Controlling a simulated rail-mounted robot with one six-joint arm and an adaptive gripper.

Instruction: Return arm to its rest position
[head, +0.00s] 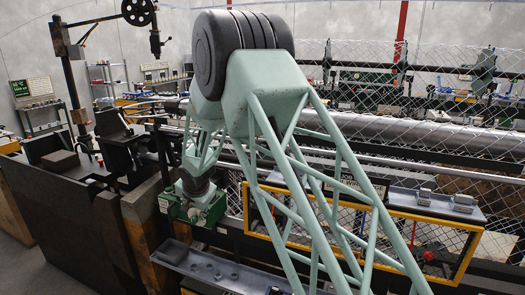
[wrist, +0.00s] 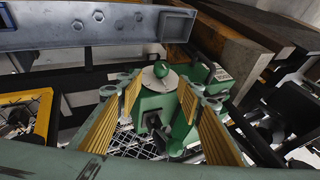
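My arm's mint lattice links fill the middle of the head view. The arm is bent, with its elbow high and its wrist hanging down at left of centre. In the wrist view my gripper (wrist: 160,90) is open, its two yellow-padded fingers well apart. No object is clamped between the pads. A green fixture (wrist: 150,105) with a round disc and a green ball knob (wrist: 165,69) shows between and beyond the fingers. In the head view my wrist ends at a green fixture (head: 213,212); the fingers cannot be made out there.
A grey tray (head: 215,268) lies in front of the fixture; a grey rail (wrist: 90,27) crosses the wrist view's top left. A yellow frame (head: 395,213) and chain-link mesh (head: 445,130) stand at right. Dark benches (head: 70,210) are at left.

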